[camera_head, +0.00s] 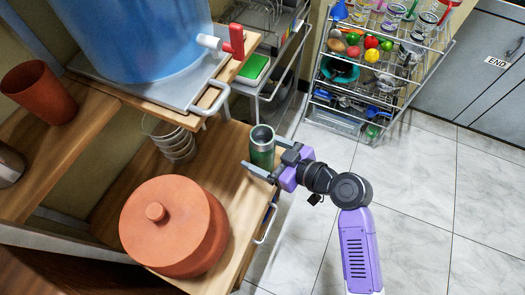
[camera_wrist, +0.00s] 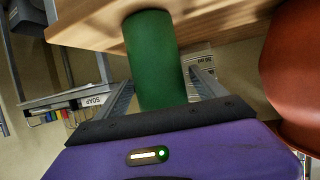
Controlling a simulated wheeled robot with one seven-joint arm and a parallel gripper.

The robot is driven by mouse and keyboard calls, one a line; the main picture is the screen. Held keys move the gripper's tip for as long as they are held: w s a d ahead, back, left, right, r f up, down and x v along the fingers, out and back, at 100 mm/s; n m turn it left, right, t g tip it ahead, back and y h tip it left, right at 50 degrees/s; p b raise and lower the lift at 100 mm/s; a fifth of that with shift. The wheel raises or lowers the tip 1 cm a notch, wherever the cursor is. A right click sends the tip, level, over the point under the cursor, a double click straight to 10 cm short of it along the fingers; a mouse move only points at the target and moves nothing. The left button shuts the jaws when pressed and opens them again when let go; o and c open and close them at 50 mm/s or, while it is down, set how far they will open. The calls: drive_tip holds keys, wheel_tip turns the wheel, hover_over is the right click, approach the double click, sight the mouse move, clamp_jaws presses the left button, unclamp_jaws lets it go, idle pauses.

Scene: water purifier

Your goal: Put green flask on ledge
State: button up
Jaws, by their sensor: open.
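The green flask (camera_head: 262,152), with a silvery open rim, appears upright at the right edge of the lower wooden ledge (camera_head: 226,150). My gripper (camera_head: 260,168) is open, with one finger on either side of the flask. In the wrist view, the flask (camera_wrist: 154,60) lies between the two grey fingers of my gripper (camera_wrist: 163,90), with the wooden ledge (camera_wrist: 215,22) behind it. Its base is hidden in the head view, so its contact with the wood cannot be told.
A lidded terracotta pot (camera_head: 172,225) fills the front of the ledge. Stacked glass bowls (camera_head: 172,140) stand behind it. A blue water container (camera_head: 135,35) with a red tap (camera_head: 236,42) stands above. A wire rack (camera_head: 375,70) is at the back; the tiled floor (camera_head: 400,190) is clear.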

drive_tip(key=shift+r, duration=0.1)
drive_tip(key=shift+r, duration=0.15)
drive_tip(key=p+v, duration=0.1)
drive_tip(key=v, duration=1.1)
drive_tip(key=s+d+f+m+t+h, duration=0.4)
drive_tip(key=s+d+f+m+h, duration=0.35)
drive_tip(key=s+d, duration=0.45)
drive_tip(key=s+d+r+m+t+h, duration=0.1)
drive_tip(key=s+r+m+t+h, duration=0.2)
drive_tip(key=s+r, duration=1)
drive_tip(key=shift+s+r+m+t+h, duration=0.2)
drive_tip(key=shift+r+m+t+h, duration=0.15)
drive_tip(key=shift+r+m, duration=0.15)
